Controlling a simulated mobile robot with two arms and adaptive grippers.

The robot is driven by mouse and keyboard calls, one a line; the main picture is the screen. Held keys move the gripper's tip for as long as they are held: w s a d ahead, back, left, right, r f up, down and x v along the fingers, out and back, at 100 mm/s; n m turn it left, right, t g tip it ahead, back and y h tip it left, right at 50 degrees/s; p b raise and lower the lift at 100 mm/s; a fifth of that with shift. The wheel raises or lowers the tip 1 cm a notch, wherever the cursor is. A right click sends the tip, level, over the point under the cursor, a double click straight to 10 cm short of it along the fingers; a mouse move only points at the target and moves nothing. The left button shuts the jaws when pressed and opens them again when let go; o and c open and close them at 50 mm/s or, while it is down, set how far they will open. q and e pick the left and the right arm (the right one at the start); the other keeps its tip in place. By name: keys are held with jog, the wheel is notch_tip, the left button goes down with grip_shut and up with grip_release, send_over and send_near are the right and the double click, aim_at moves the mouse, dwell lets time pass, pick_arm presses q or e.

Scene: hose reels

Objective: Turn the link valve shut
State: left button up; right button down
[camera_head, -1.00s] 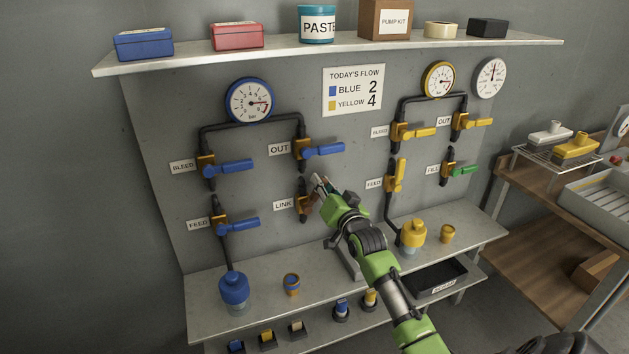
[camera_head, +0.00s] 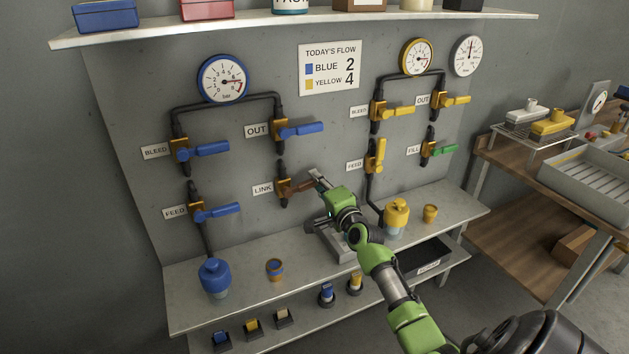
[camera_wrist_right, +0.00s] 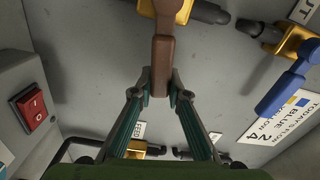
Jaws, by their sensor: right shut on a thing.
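The link valve (camera_head: 283,186) sits on the grey panel beside the LINK label, below the blue OUT valve. Its brown handle (camera_head: 299,186) points right and roughly level, across the line of the upright pipe. My right gripper (camera_head: 316,180) is at the handle's outer end. In the right wrist view, the brown handle (camera_wrist_right: 162,60) runs down from the brass valve body (camera_wrist_right: 165,8), and the fingers of my right gripper (camera_wrist_right: 160,88) are closed on both sides of its end. My left gripper is not in view.
Blue valve handles (camera_head: 300,128) stand above and to the left of the link valve. The yellow FEED valve (camera_head: 376,156) is to the right. Below are a shelf with a blue bottle (camera_head: 214,278) and a yellow bottle (camera_head: 396,217). A red switch (camera_wrist_right: 33,109) shows in the wrist view.

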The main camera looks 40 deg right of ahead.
jog(key=shift+d+f+m+b, duration=0.1)
jog(key=shift+f+m+b, duration=0.3)
jog(key=shift+f+m, duration=0.5)
jog(key=c, duration=1.9)
grip_release()
jog(key=v, duration=1.2)
jog(key=shift+s, duration=0.1)
